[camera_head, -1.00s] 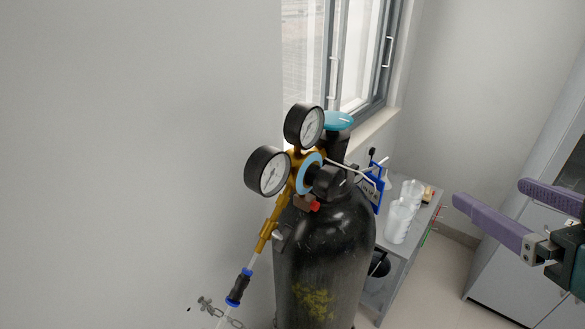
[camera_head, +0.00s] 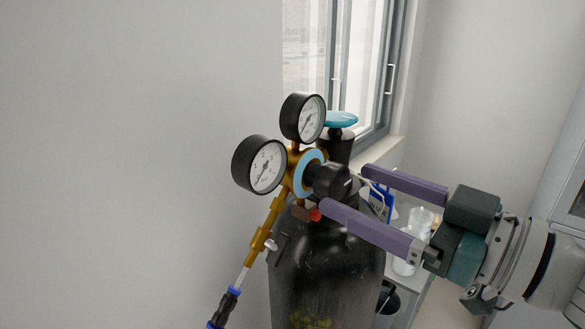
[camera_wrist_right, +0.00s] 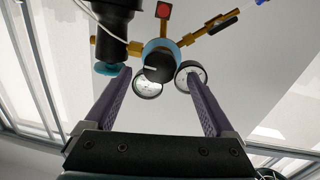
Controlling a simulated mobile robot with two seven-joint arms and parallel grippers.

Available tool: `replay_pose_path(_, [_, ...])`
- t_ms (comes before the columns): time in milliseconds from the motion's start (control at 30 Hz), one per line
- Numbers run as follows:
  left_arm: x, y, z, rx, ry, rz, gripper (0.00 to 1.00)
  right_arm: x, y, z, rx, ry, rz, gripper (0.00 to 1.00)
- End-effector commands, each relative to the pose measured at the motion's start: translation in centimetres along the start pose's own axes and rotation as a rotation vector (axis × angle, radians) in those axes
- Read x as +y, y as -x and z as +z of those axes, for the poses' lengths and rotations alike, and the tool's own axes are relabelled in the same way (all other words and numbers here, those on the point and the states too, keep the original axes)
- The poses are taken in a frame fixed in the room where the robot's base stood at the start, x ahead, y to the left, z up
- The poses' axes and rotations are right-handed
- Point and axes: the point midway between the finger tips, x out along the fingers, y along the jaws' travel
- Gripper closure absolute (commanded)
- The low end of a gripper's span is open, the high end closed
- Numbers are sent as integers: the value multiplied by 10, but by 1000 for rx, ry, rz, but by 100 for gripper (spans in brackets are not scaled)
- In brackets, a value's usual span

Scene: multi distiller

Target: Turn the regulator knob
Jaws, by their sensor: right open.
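The regulator knob (camera_head: 330,180) is black and sits in front of a light blue ring on the brass regulator body, at the top of a dark gas cylinder (camera_head: 325,262). My right gripper (camera_head: 344,187) is open, with its purple fingers pointing at the knob from the right. One fingertip is below the knob and the other is to its right. In the right wrist view the knob (camera_wrist_right: 158,68) appears between the fingertips, with a white mark on its face. I cannot tell whether the fingers touch it. My left gripper is not in view.
Two round gauges (camera_head: 259,165) stand left of and above the knob. A teal valve wheel (camera_head: 341,119) is behind it. A brass tube and hose (camera_head: 262,229) run down to the left. A side table with clear bottles (camera_head: 420,222) is behind my gripper. The left wall is bare.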

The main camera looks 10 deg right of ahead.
Motion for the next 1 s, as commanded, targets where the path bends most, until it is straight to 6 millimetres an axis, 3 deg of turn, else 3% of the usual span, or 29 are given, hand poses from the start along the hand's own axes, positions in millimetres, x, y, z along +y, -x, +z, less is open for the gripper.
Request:
replay_pose_path(200, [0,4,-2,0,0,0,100,0,-23,-1,1,0,1,11])
replay_pose_path(533, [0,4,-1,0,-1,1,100,0,-27,0,0,-1,1,11])
replay_pose_path(1000, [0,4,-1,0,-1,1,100,0,-26,0,0,0,1,64])
